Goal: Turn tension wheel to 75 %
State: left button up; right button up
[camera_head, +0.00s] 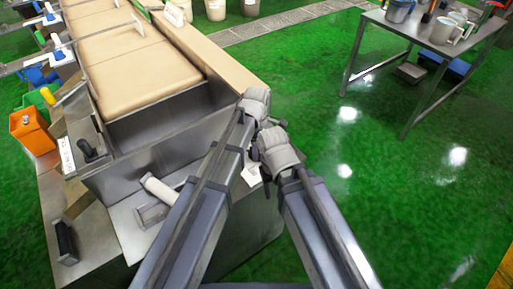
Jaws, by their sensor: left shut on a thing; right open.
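My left gripper (257,101) is at the right front corner of the long metal machine (150,160). It is shut on the tension wheel, of which only small dark parts (266,123) show between the two grippers. The wheel's rim and its percent marks are hidden behind my grippers and arms. My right gripper (277,150) is just below and to the right of the left one, close beside the wheel. It is open; its fingertips are hard to make out, and I cannot tell whether it touches the wheel.
A white tag (252,174) is on the machine below the grippers. The machine's top carries beige panels (130,60). An orange box (33,132) is at the left. A metal table (430,25) with cups stands at the upper right. Green floor (400,190) on the right is clear.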

pick_arm(q)
jog(key=m, duration=0.4)
jog(key=shift+m, duration=0.3)
jog(key=m, duration=0.5)
jog(key=shift+w+d, duration=0.1)
jog(key=shift+w, duration=0.05)
jog(key=m, duration=0.5)
jog(key=shift+m, duration=0.4)
jog(key=m, duration=0.5)
jog(key=shift+d+m, duration=0.15)
jog(key=shift+m, duration=0.15)
jog(key=m, duration=0.3)
jog(key=shift+m, duration=0.3)
jog(key=m, duration=0.4)
jog(key=shift+d, duration=0.1)
jog(key=m, duration=0.5)
jog(key=shift+s, duration=0.2)
jog(key=m, duration=0.4)
jog(key=shift+m, duration=0.3)
